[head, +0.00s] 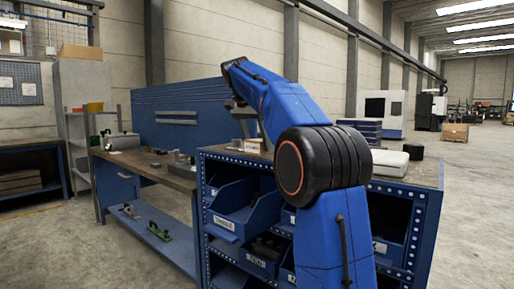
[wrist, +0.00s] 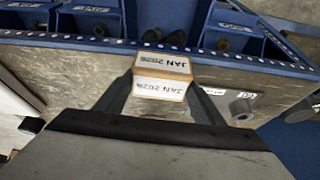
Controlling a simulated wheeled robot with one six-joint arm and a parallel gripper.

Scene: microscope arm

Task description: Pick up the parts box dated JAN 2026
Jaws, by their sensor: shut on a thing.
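The parts box (wrist: 161,66) is a small pale box with brown edges and white labels reading JAN 2026 on two visible faces. It sits between the two dark fingers of my gripper (wrist: 162,88) in the wrist view, with the gripper shut on it. I cannot tell whether the box touches the worktop or hangs just above it. In the head view my blue arm reaches over the cabinet, and the gripper end is small and partly hidden behind the arm.
A worn worktop (wrist: 60,66) lies under the gripper, edged by a blue perforated rail (wrist: 105,43). Blue labelled bins (head: 247,208) fill the cabinet below. Small metal parts (wrist: 240,107) stand right of the gripper. A lower workbench (head: 150,172) is at left; open floor lies at right.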

